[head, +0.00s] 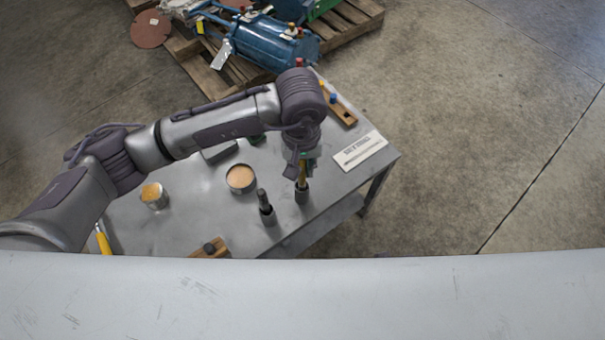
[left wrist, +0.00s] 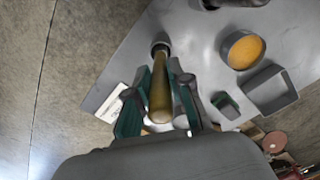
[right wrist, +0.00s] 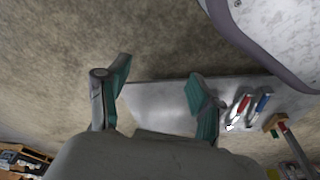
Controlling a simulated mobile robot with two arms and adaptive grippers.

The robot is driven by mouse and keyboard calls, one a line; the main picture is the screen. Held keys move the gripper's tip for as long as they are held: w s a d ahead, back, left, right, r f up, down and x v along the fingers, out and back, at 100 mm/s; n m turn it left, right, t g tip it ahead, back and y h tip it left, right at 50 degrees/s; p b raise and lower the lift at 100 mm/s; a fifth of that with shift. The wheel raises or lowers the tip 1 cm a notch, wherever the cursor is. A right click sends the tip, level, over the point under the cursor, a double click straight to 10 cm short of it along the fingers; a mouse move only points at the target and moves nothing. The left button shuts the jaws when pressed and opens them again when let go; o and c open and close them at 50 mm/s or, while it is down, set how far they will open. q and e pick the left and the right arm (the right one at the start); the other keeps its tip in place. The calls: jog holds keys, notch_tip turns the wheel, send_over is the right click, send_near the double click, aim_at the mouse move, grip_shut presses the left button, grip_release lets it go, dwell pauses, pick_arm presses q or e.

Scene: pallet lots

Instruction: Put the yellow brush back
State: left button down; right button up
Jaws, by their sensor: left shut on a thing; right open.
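The yellow brush (head: 303,172) is upright under my left gripper (head: 303,160), at the right part of the grey table. My left gripper is shut on its yellow-brown handle, which also shows in the left wrist view (left wrist: 160,98) between the green-padded fingers. The brush's lower end meets a dark round holder (head: 302,196); I cannot tell how deep it is inside. A second holder (head: 268,216) beside it has a dark grey handle standing in it. My right gripper (right wrist: 157,95) is open and empty, seen only in the right wrist view.
On the table (head: 200,225) stand two tins with tan contents (head: 241,178) (head: 153,195), a white printed card (head: 360,150) and a wooden tool rack (head: 343,112). A yellow-handled tool (head: 104,242) lies at the left. Pallets with a blue machine (head: 262,42) stand behind. Floor at right is clear.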

aim_at(302, 185)
pick_arm(q)
notch_tip(302, 185, down, 3)
jog(key=shift+s+r, duration=0.1)
jog(key=shift+r, duration=0.05)
jog(key=shift+f, duration=0.35)
pick_arm(e)
jog(key=shift+w+r, duration=0.3)
jog(key=shift+r, duration=0.15)
pick_arm(q)
jog(key=shift+f, duration=0.1)
pick_arm(e)
jog(key=shift+s, duration=0.1)
pick_arm(q)
jog(key=shift+b, duration=0.3)
jog(key=c, duration=1.4)
grip_release()
jog(key=shift+c, duration=0.2)
jog(key=o, duration=0.4)
pick_arm(e)
jog(key=shift+w+r, duration=0.25)
jog(key=shift+r, duration=0.25)
